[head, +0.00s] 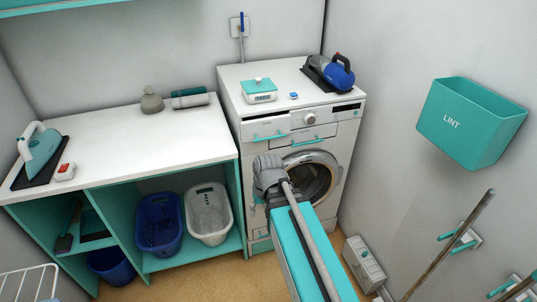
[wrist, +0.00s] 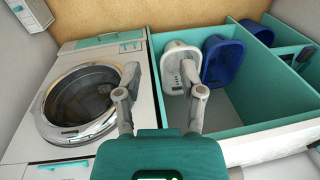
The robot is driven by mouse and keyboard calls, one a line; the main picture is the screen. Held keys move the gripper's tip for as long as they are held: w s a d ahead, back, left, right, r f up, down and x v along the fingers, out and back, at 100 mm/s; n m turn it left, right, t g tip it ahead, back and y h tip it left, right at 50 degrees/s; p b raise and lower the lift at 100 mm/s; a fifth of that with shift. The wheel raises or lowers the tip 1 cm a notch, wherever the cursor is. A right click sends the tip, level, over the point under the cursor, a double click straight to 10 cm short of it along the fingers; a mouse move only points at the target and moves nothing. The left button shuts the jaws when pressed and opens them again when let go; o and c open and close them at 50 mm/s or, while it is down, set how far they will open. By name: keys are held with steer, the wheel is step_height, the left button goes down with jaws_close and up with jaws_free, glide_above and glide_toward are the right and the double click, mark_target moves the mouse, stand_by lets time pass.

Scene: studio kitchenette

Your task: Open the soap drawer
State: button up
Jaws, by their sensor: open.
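The white washing machine (head: 325,130) stands right of the counter in the head view. The soap drawer (head: 262,127) is the panel at its top left, with a teal bar handle (head: 269,137). The drawer looks shut or nearly so; I cannot tell exactly. A second panel with a teal handle (head: 305,141) lies to its right. My gripper is below the soap drawer, in front of the machine's left side, apart from the drawer handle. In the wrist view my gripper (wrist: 160,82) is open and empty. That view is turned over, and the soap drawer is not clearly visible there.
The round door (head: 312,177) is closed. Left are the counter (head: 120,135), a blue basket (head: 158,222) and a white basket (head: 208,212). A lint bin (head: 470,120) hangs on the right wall.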

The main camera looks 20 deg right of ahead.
steer(key=w+d+f+m+t+y+b, duration=0.1)
steer(key=w+f+t+y+b, duration=0.15)
steer(key=w+y+b, duration=0.35)
steer(key=m+t+y+b, duration=0.6)
steer(key=t+b, duration=0.5)
glide_toward(270, 138)
steer(key=s+d, duration=0.1)
steer(key=s+d+f, duration=0.1)
steer(key=d, duration=0.1)
steer(key=shift+f, duration=0.1)
steer(key=shift+w+a, duration=0.1)
steer(key=shift+a, duration=0.05)
steer(key=p+x, duration=0.1)
steer(key=x, duration=1.2)
steer(key=shift+a+r+p, duration=0.25)
steer(key=shift+p, duration=0.1)
jaws_close()
